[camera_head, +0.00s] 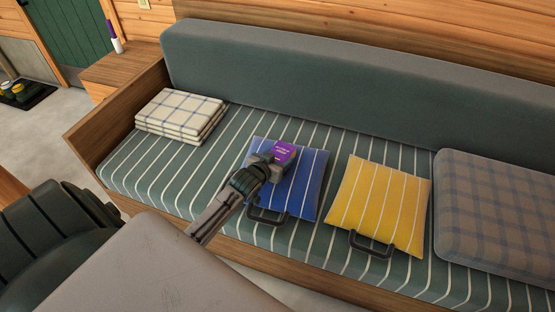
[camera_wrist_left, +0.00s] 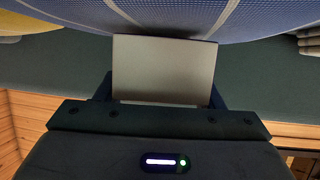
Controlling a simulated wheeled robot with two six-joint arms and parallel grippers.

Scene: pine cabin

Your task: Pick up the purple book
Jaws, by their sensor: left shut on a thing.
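The purple book (camera_head: 284,151) shows in the head view as a small purple cover at the tip of my left gripper (camera_head: 268,162), over the striped blue cushion (camera_head: 305,190). My left gripper is shut on the book, and its jaws hide part of it. In the left wrist view a plain grey face (camera_wrist_left: 163,70), seemingly the book, sits between the jaws, with the blue cushion (camera_wrist_left: 150,18) close beyond it. I cannot tell whether the book still touches the cushion. My right gripper is not in view.
The striped green bench (camera_head: 160,165) has a grey backrest (camera_head: 300,85). Folded checked blankets (camera_head: 180,115) lie at its left, a yellow cushion (camera_head: 380,205) and a plaid cushion (camera_head: 495,210) at its right. A wooden armrest (camera_head: 110,125) bounds the left end.

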